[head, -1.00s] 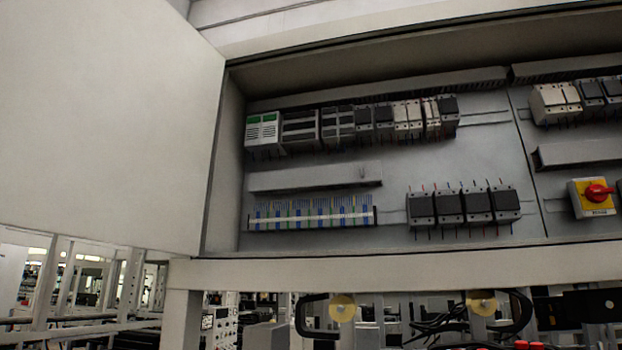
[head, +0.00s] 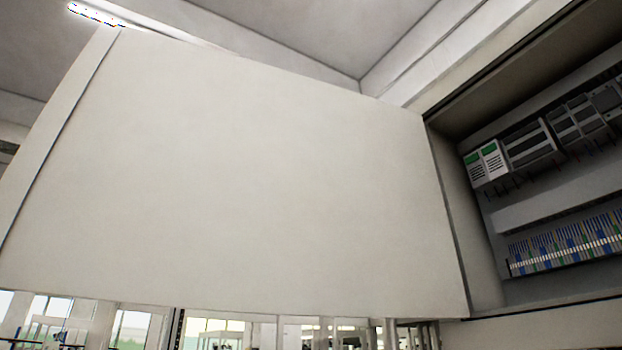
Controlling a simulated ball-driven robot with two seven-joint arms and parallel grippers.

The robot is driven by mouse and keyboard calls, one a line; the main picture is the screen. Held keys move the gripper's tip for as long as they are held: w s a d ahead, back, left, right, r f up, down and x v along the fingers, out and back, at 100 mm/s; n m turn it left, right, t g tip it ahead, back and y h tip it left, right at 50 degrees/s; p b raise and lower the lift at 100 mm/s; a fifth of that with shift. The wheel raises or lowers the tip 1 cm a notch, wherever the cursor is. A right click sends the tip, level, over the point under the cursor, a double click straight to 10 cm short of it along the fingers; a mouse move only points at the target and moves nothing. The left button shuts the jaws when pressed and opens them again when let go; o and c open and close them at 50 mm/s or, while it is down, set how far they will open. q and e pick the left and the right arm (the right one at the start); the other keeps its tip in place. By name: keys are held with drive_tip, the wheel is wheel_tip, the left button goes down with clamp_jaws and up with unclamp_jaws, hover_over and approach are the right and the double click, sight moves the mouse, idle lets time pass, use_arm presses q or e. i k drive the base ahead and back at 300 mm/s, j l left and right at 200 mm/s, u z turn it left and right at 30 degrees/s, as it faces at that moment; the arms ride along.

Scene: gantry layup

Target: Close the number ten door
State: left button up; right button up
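A large pale cabinet door (head: 250,180) fills the left and middle of the head view. It stands swung open, hinged along its right side at the cabinet. No number shows on the face I see, so I cannot tell whether it is number ten. The open cabinet (head: 490,210) is at the right, with its inside exposed. Neither of my grippers is in view.
A ceiling light (head: 95,14) is at the top left. Windows and equipment show below the door.

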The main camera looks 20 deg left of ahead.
sight(159, 170)
drive_tip(key=j+z, duration=0.65)
drive_tip(key=z, duration=0.2)
drive_tip(key=j+z, duration=0.4)
drive_tip(key=k+j+z, duration=0.1)
drive_tip(key=j, duration=0.35)
drive_tip(key=k+j+z, duration=0.1)
drive_tip(key=k+j, duration=0.15)
drive_tip(key=j, duration=0.2)
drive_tip(key=k+j+z, duration=0.15)
drive_tip(key=j, duration=0.25)
drive_tip(key=k+j+z, duration=0.1)
drive_tip(key=k+j, duration=0.15)
drive_tip(key=j, duration=0.2)
